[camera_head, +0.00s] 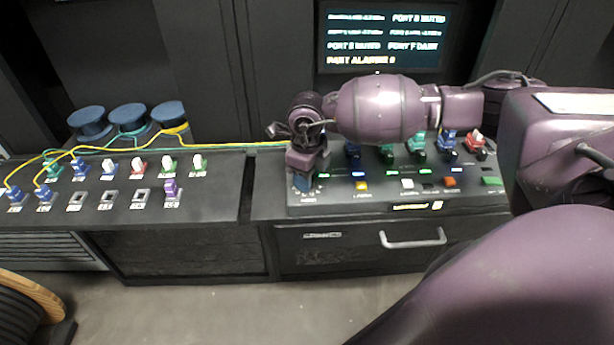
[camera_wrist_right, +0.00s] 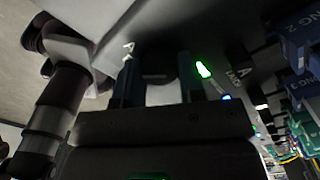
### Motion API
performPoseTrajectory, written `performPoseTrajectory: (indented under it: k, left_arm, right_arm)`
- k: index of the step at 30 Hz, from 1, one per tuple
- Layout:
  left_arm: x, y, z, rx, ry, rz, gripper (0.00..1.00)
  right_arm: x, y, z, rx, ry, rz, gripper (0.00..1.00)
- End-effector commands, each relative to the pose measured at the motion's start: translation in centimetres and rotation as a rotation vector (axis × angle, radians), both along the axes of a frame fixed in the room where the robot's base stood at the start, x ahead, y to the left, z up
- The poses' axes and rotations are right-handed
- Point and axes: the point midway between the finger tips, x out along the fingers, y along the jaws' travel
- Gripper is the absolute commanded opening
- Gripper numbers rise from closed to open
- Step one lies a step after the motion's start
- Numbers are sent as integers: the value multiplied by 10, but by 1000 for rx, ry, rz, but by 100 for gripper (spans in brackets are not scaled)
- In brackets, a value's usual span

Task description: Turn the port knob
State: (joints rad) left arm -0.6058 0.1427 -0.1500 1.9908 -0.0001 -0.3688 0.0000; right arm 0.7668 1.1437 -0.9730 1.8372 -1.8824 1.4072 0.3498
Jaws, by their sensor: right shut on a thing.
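My right gripper (camera_head: 304,182) points down at the left end of the dark console (camera_head: 365,208). It is shut on the knob, which its fingers and wrist hide in the head view. In the right wrist view, the dark round port knob (camera_wrist_right: 158,68) shows between the two dark fingers of the right gripper (camera_wrist_right: 158,85). A white letter A mark lies on the panel beside it. Which way the knob points is too dark to tell. My left gripper is not in view.
A green light (camera_wrist_right: 203,69) glows beside the right finger. Several coloured connectors (camera_head: 416,142) stand in a row right of the gripper, behind my arm. A screen (camera_head: 380,38) with port messages hangs behind. A left panel (camera_head: 225,192) carries connectors with yellow and green cables.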

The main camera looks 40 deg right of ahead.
Motion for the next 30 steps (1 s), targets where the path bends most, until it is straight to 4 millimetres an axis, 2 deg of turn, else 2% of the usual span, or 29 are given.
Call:
performPoseTrajectory:
  k: [19,30]
  left_arm:
    - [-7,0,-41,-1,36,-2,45]
    - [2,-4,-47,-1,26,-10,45]
  right_arm:
    - [0,0,-3,1,3,574,13]
    - [0,0,-3,1,4,925,13]
